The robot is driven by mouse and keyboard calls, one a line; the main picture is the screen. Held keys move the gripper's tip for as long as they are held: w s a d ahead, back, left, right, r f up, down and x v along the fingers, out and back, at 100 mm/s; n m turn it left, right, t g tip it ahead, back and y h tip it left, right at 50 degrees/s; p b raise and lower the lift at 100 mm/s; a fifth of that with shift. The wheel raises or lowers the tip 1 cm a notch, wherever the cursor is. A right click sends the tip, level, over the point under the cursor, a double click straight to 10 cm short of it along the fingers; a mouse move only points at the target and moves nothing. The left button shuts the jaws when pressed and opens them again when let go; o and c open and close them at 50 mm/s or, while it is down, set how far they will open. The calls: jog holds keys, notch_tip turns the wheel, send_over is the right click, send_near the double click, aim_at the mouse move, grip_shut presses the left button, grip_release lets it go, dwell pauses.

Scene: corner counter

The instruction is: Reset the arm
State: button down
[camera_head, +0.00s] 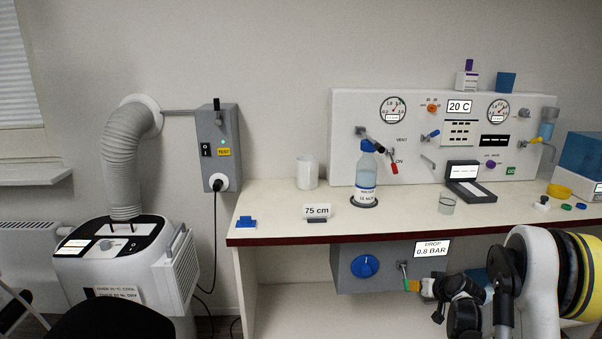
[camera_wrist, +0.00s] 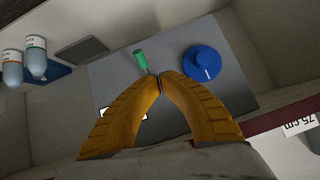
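My arm (camera_head: 540,285) reaches in from the lower right in the head view, with my gripper (camera_head: 412,286) low in front of the grey box under the counter. In the wrist view the two yellow fingers of my gripper (camera_wrist: 160,79) curve together and their tips meet. I see nothing held between them. A green valve handle (camera_wrist: 140,60) is just beyond the tips, close to the left finger; whether they touch I cannot tell. The grey box (camera_head: 345,267) carries a blue knob (camera_head: 365,266), which also shows in the wrist view (camera_wrist: 202,63), to the right of the tips.
The counter (camera_head: 270,200) edge runs above my gripper. On it stand a wash bottle (camera_head: 366,180), a glass beaker (camera_head: 447,206), a 75 cm sign (camera_head: 317,211) and a gauge panel (camera_head: 345,125). Two bottles (camera_wrist: 36,55) show in the wrist view. The shelf left of the box looks clear.

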jog(key=s+a+r+g, duration=0.1)
jog(key=s+a+r, duration=0.65)
jog(key=r, duration=0.25)
jog(key=s+a+r+g, duration=0.1)
jog(key=s+a+r, duration=0.6)
jog(key=r, duration=0.4)
jog(key=s+a, duration=0.2)
jog(key=s, duration=1.1)
jog(key=s+a+n+g+h, duration=0.1)
jog(key=s+a, duration=0.2)
jog(key=s, duration=1)
jog(key=shift+s+a+r, duration=0.2)
jog(key=shift+a+r, duration=0.1)
jog(key=shift+a, duration=0.05)
